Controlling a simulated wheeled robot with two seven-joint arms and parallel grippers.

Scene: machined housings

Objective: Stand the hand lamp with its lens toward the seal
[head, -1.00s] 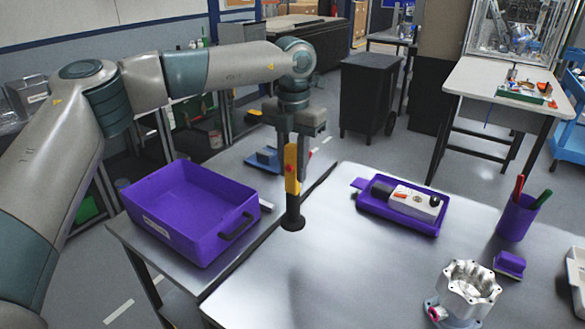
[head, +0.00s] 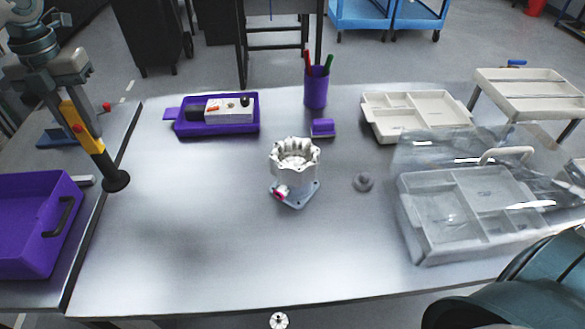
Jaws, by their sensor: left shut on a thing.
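My left gripper (head: 72,93) is shut on the hand lamp (head: 83,126), at the left of the head view. The lamp has a yellow and black body with a red button and a wide black round end pointing down. It appears tilted, over the left edge of the table; I cannot tell whether its black end touches the surface. A silver machined housing (head: 294,160) stands mid-table with a pink-ringed port (head: 281,192) low on its front left. A small grey ring (head: 363,181) lies right of it. I cannot tell which ring is the seal. My right gripper is out of view.
A purple tray (head: 215,129) holding a white and black device, a pen cup (head: 316,88) and a purple block (head: 322,127) are at the back. Compartment boxes (head: 422,258) fill the right. A purple bin (head: 22,262) stands left. The table's front left is clear.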

